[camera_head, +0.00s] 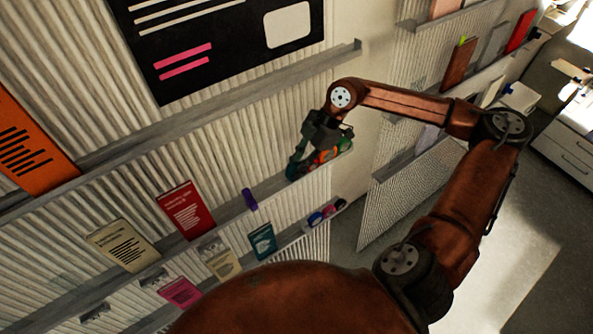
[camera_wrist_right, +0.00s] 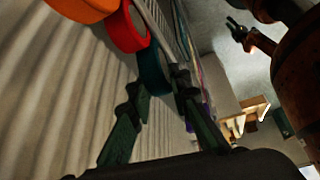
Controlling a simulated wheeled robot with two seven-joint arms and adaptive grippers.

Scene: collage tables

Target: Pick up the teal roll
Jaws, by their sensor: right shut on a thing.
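The teal roll (camera_wrist_right: 153,70) is in the right wrist view, at the end of a row with a red roll (camera_wrist_right: 126,28) and an orange roll (camera_wrist_right: 85,8). My right gripper (camera_wrist_right: 157,82) is shut on the teal roll, one finger on each side. In the head view, the right gripper (camera_head: 302,164) is at the right end of the middle shelf, beside the orange and red rolls (camera_head: 326,155); the teal roll is hard to make out there. A small dark gripper-like shape at the top right of the wrist view may be my left gripper (camera_wrist_right: 237,30); its fingers are unclear.
The ribbed wall carries narrow grey shelves (camera_head: 275,183). A purple item (camera_head: 249,199) and a red booklet (camera_head: 186,209) stand left of the gripper. More rolls (camera_head: 326,211) sit on the lower shelf. Open floor (camera_head: 345,238) lies past the shelf end.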

